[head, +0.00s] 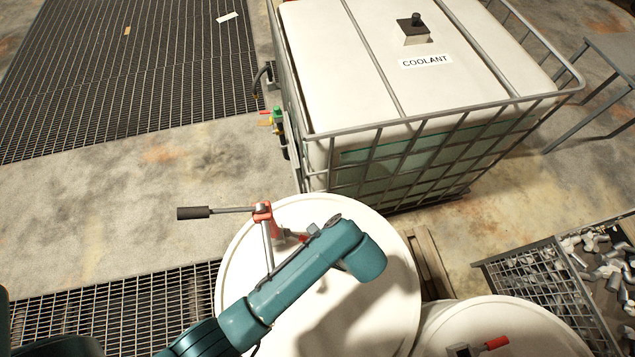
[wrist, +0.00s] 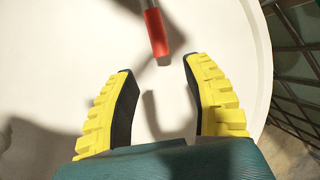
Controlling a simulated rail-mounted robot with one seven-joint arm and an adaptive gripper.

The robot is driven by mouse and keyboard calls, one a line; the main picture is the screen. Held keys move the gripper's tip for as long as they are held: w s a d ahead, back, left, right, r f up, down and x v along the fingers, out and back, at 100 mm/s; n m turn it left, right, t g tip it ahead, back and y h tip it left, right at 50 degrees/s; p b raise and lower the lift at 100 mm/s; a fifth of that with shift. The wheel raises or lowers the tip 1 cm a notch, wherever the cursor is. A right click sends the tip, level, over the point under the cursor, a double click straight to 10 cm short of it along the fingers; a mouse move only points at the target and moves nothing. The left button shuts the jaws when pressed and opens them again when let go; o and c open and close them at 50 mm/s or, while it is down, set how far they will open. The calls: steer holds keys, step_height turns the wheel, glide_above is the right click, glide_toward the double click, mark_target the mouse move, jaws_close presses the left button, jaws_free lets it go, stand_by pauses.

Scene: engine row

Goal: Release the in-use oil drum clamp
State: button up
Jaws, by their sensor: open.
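A white drum (head: 240,290) stands in the lower middle of the head view. On its lid is a steel post with a red head (head: 262,211) and a long lever with a black grip (head: 193,212). A small red part (head: 300,237) shows low on the lid beside my arm. In the wrist view a grey lever with a red grip (wrist: 157,36) lies over the white lid. My gripper (wrist: 158,66) is open and empty, its yellow fingers apart, with the red grip's end just ahead of the gap between the fingertips. The head view hides my fingers behind the arm.
A second white drum (head: 540,325) with a red-handled fitting (head: 495,342) stands at lower right. A caged coolant tank (head: 335,60) is behind the drums. A mesh bin of metal parts (head: 550,285) is at right. Bare floor (head: 110,205) and gratings lie left.

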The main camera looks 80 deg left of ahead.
mark_target(303, 239)
steer(key=x, duration=0.7)
steer(key=shift+w, duration=0.1)
jaws_close()
